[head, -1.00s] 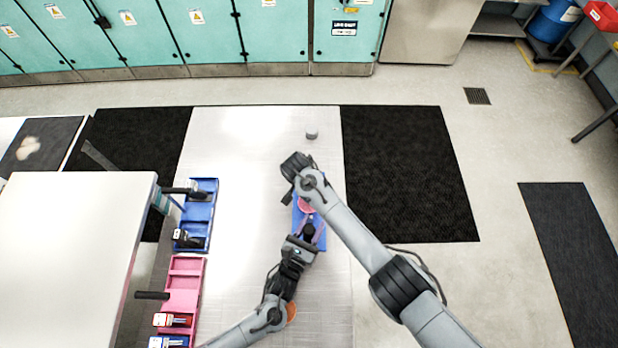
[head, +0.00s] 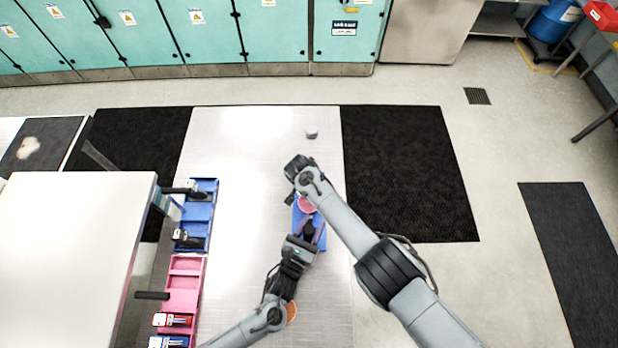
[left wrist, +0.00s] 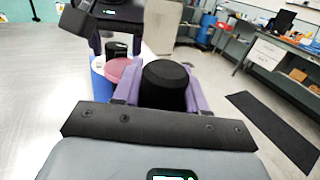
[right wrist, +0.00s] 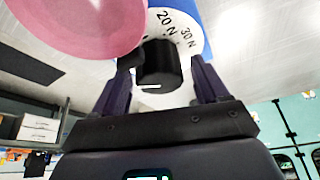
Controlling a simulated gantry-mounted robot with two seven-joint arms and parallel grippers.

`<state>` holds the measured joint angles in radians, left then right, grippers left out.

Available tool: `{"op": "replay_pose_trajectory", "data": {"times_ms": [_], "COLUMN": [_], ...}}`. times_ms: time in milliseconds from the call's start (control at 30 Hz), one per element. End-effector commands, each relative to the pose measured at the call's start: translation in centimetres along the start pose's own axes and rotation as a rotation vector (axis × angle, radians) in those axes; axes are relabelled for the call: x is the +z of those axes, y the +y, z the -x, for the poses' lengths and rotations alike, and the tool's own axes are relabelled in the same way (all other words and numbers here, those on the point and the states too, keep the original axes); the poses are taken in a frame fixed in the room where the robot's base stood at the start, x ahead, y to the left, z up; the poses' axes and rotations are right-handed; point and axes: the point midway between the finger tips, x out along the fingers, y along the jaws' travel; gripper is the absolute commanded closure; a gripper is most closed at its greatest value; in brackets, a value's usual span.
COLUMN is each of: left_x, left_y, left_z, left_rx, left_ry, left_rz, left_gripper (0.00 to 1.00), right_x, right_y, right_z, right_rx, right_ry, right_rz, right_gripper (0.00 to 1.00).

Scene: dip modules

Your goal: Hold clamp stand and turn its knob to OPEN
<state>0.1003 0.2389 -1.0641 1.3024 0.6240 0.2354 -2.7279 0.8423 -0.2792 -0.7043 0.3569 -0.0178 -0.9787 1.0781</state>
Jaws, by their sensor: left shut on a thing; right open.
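The clamp stand (head: 297,217) is blue with a pink disc (head: 307,204) and stands on the pale metal table, partly hidden under my arms. My left gripper (head: 308,231) is shut on the stand's black rounded post (left wrist: 165,85). The black knob (right wrist: 158,66) sits in front of a white dial (right wrist: 178,35) marked "20 N" and "30 N". My right gripper (right wrist: 160,82) is open, with its purple fingers either side of the knob and visible gaps between. The knob also shows beyond the pink disc in the left wrist view (left wrist: 117,49). I cannot read an OPEN mark.
A small grey cylinder (head: 311,134) stands farther back on the table. A blue tray (head: 199,212) and a pink tray (head: 184,283) with several modules lie at the left, beside a white-topped bench (head: 70,240). The table right of the trays is mostly clear.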

Motion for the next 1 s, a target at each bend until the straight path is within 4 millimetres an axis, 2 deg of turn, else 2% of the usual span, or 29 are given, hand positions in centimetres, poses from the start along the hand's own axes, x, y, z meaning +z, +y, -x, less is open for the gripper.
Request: {"op": "replay_pose_trajectory", "data": {"times_ms": [33,300,400,667,1000], "left_x": [-0.16,-0.16,-0.16,-0.16,-0.15], "left_y": [0.0,0.01,0.01,0.01,-0.03], "left_z": [0.07,0.07,0.07,0.06,0.06], "left_rx": [0.0,0.0,0.0,0.0,-0.001], "left_ry": [0.004,0.004,0.004,0.004,0.003], "left_rz": [-0.001,-0.001,-0.001,-0.001,0.0], "left_gripper": [1.0,1.0,1.0,1.0,1.0], "right_x": [0.01,0.01,0.02,0.09,0.07], "right_y": [-0.02,-0.02,-0.01,-0.05,0.01], "right_z": [0.0,0.0,0.0,-0.05,-0.1], "right_rx": [0.0,0.0,0.0,-0.014,-0.091], "right_ry": [0.0,0.0,0.0,-0.002,-0.002], "right_rz": [0.0,0.0,0.0,0.031,0.217], "right_gripper": [0.28,0.69,0.82,0.82,0.82]}}
